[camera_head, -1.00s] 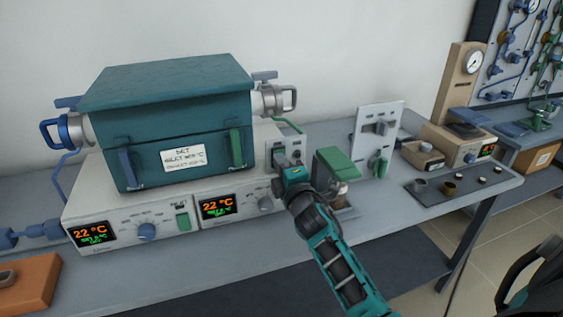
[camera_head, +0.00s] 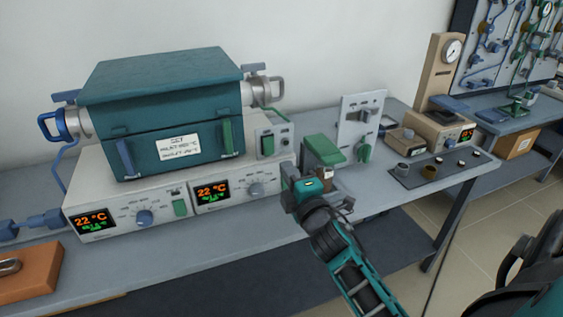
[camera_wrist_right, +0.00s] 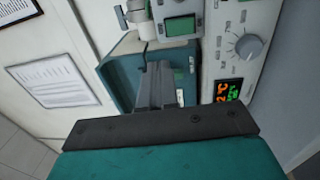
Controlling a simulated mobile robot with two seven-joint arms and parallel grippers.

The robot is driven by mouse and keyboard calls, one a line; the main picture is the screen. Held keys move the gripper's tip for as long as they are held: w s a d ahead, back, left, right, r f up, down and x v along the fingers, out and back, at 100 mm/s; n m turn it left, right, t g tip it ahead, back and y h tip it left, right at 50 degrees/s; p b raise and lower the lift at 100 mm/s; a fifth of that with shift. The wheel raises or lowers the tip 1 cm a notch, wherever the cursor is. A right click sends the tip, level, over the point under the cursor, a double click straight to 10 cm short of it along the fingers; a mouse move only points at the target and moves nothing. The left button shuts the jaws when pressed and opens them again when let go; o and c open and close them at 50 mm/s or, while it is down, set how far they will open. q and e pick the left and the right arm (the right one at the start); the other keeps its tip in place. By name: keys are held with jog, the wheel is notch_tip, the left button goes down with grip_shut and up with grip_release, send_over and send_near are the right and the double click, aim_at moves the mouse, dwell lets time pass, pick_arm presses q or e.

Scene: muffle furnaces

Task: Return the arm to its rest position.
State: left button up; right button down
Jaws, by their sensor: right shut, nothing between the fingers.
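My right arm comes in from the bottom right of the head view. Its gripper (camera_head: 298,178) is in front of the right end of the furnace base, above the table's front part, apart from the green switch panel behind it. In the right wrist view the gripper's fingers (camera_wrist_right: 157,85) are together with nothing between them. They point toward the teal furnace and its panel. My left gripper is not in view.
The teal furnace (camera_head: 165,95) stands on a white control base (camera_head: 112,217) with displays reading 22 °C. A green-topped device (camera_head: 321,148) stands close behind my right gripper. A tray with small crucibles (camera_head: 425,179) lies further right on the grey table (camera_head: 265,228).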

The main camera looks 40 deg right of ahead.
jog(key=shift+s+a, duration=0.2)
jog(key=shift+s, duration=0.5)
jog(key=s+a+f+m+g+y, duration=0.3)
jog(key=s+a+f+m, duration=0.3)
jog(key=f, duration=0.4)
jog(key=s+a+f+m+g+y, duration=0.3)
jog(key=s+a+f+m, duration=0.3)
jog(key=s+a+f, duration=0.3)
jog(key=shift+s+a+f+m+g, duration=0.3)
jog(key=shift+s+f+m+g, duration=0.1)
jog(key=shift+s+f+g, duration=0.45)
jog(key=shift+w, duration=0.1)
